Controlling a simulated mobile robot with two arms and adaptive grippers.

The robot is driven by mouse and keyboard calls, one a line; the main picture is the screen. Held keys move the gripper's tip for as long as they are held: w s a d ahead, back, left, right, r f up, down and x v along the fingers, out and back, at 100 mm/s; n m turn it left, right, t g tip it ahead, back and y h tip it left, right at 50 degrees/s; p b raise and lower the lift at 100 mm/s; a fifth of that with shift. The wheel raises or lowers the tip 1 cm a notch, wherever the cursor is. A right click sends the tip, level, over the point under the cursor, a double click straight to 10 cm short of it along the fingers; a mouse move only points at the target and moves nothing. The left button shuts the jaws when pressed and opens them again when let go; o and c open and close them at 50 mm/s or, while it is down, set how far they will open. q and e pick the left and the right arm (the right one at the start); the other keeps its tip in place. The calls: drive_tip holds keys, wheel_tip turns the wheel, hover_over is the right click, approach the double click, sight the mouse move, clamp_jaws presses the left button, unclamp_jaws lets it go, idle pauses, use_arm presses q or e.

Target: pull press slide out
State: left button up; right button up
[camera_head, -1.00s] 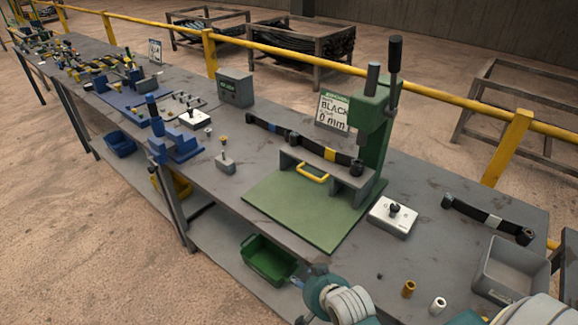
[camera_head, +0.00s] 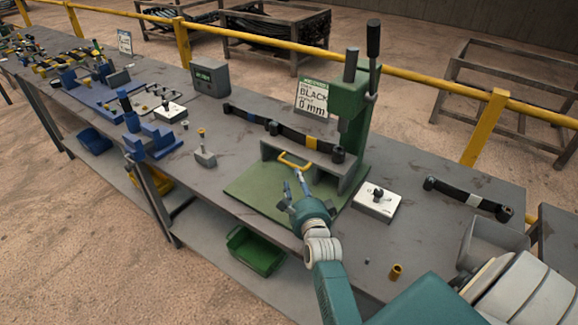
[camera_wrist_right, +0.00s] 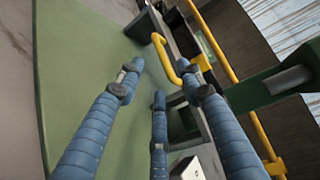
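The green press (camera_head: 354,100) stands on the bench with a grey slide (camera_head: 345,178) low at its front. A yellow handle (camera_head: 294,161) is on the slide's front and also shows in the right wrist view (camera_wrist_right: 170,60). A black leaf spring with a yellow band (camera_head: 311,143) lies across the slide. My right gripper (camera_head: 293,182) is over the green base plate (camera_head: 250,190), just in front of the handle. Its blue fingers (camera_wrist_right: 158,85) are spread and empty; the handle is by the fingertips, and contact cannot be told. My left gripper is not in view.
A white button box (camera_head: 376,202) sits right of the press, with another spring (camera_head: 467,198) and a grey bin (camera_head: 490,243) further right. A small knobbed block (camera_head: 204,155) stands left of the plate. A green bin (camera_head: 256,250) is on the lower shelf.

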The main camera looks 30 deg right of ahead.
drive_tip(key=b+x, duration=0.2)
drive_tip(key=x, duration=0.1)
drive_tip(key=b+x, duration=0.2)
drive_tip(key=x, duration=0.1)
drive_tip(key=b+x, duration=0.2)
drive_tip(key=x, duration=0.1)
drive_tip(key=shift+s+a+f, duration=0.1)
drive_tip(key=shift+f, duration=0.25)
drive_tip(key=shift+w+d+r+b, duration=0.15)
drive_tip(key=shift+w+d+b, duration=0.15)
drive_tip(key=shift+w+b, duration=0.35)
clamp_jaws()
